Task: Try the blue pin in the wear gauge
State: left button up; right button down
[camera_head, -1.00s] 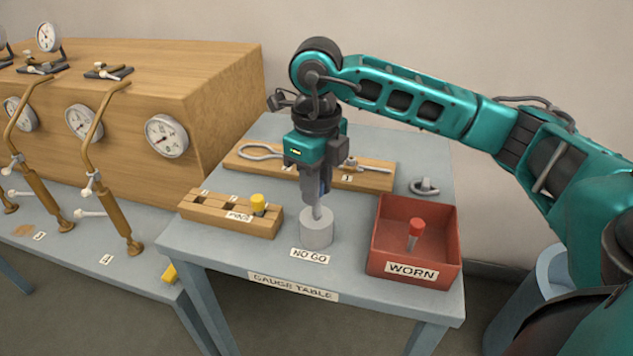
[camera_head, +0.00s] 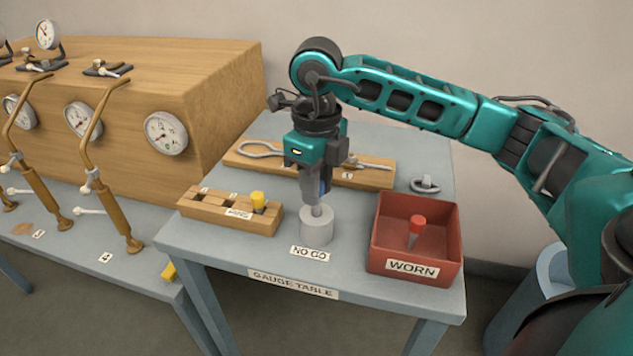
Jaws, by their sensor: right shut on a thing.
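My right gripper (camera_head: 317,198) points down over the wear gauge (camera_head: 316,228), a short grey cylinder by the NO GO label. It is shut on the blue pin (camera_head: 327,186), of which only a sliver of blue shows between the dark fingers. The pin's grey shank (camera_head: 317,210) shows below the fingertips and meets the top of the gauge. I cannot tell how deep it sits in the bore, as the fingers and the angle hide it. My left gripper is out of view.
A wooden pin rack (camera_head: 232,224) with a yellow-headed pin (camera_head: 258,202) stands to the left. A red WORN bin (camera_head: 458,243) holding a red-headed pin (camera_head: 416,232) stands to the right. A wooden tool board (camera_head: 375,182) lies behind, and a grey shackle (camera_head: 425,184) behind the bin.

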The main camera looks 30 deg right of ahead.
jog(key=shift+r, duration=0.1)
jog(key=shift+r+p, duration=1.5)
jog(key=shift+r, duration=0.6)
jog(key=shift+f, duration=0.15)
jog(key=shift+f+b, duration=1.5)
jog(key=shift+f, duration=0.1)
jog(key=shift+f+b, duration=0.35)
jog(key=shift+f, duration=0.1)
jog(key=shift+r, duration=0.2)
jog(key=shift+r+p, duration=1.55)
jog(key=shift+r, duration=0.45)
